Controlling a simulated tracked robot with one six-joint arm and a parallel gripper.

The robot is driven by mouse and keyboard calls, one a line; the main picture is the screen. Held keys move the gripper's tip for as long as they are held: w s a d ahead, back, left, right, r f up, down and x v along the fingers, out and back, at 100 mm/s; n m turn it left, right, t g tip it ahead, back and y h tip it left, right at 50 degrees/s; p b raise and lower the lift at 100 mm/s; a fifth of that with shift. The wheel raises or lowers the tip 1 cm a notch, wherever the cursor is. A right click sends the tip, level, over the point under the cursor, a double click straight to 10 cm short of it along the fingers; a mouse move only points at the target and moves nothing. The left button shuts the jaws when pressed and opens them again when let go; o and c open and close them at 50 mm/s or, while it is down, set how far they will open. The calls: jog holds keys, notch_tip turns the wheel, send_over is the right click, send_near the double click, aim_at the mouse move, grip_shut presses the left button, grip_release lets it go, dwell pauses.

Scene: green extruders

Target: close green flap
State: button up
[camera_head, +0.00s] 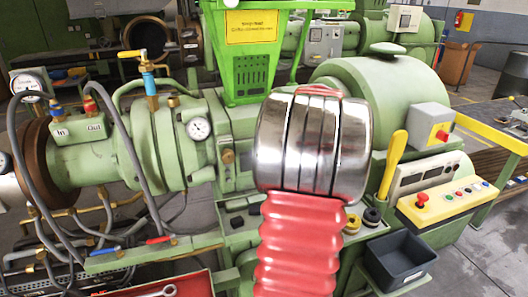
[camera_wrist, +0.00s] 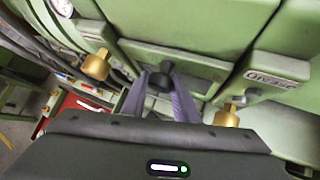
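In the wrist view, a green panel (camera_wrist: 200,65), which looks like the flap, lies across the middle between green machine bodies. A black knob (camera_wrist: 159,82) sticks out from it. My gripper (camera_wrist: 159,70) has its two grey-purple fingers on either side of the knob, tips close to it. I cannot tell whether they press on it. In the head view, my silver and red arm fills the centre and hides the gripper, the knob and probably the flap.
Brass fittings stand left (camera_wrist: 97,64) and right (camera_wrist: 227,116) of the fingers. In the head view, a green hopper (camera_head: 252,55) rises behind my arm. A control panel (camera_head: 450,200) and black bin (camera_head: 398,262) are right. Hoses and gauges crowd the left.

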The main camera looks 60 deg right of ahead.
jog(key=shift+o, duration=1.4)
jog(key=shift+w+d+r, duration=0.3)
jog(key=shift+d+r, duration=0.05)
jog(key=shift+r, duration=0.2)
jog(key=shift+o, duration=0.2)
jog(key=shift+s+r, duration=0.1)
jog(key=shift+r, duration=0.05)
jog(key=f+v, duration=0.1)
jog(key=v, duration=1.2)
jog(key=shift+s+a, duration=0.35)
jog(key=shift+s, duration=0.05)
